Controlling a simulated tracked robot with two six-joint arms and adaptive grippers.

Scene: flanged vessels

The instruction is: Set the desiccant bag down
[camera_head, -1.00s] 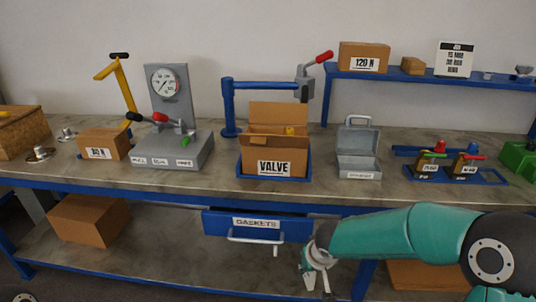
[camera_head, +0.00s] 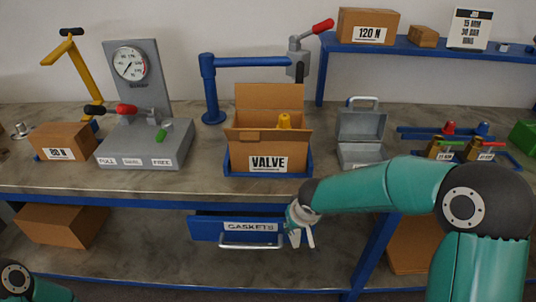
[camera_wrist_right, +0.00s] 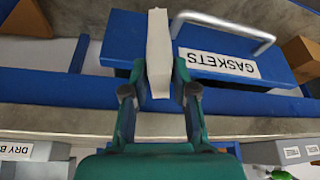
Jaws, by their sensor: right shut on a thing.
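The desiccant bag (camera_wrist_right: 158,45) shows in the right wrist view as a white, narrow block between my right gripper's fingers. My right gripper (camera_wrist_right: 158,92) is shut on it. In the head view my right gripper (camera_head: 302,239) hangs in front of the bench edge, beside the right end of the GASKETS drawer (camera_head: 205,227). The bag is hard to make out there. My left gripper is out of view; only part of my left arm shows at the bottom left corner.
An open grey case (camera_head: 361,124) stands on the bench (camera_head: 210,180) behind my right arm. Left of it is an open VALVE carton (camera_head: 267,145) in a blue tray. A gauge stand (camera_head: 135,75) and a cardboard box (camera_head: 65,141) stand further left. Valves (camera_head: 480,149) sit at right.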

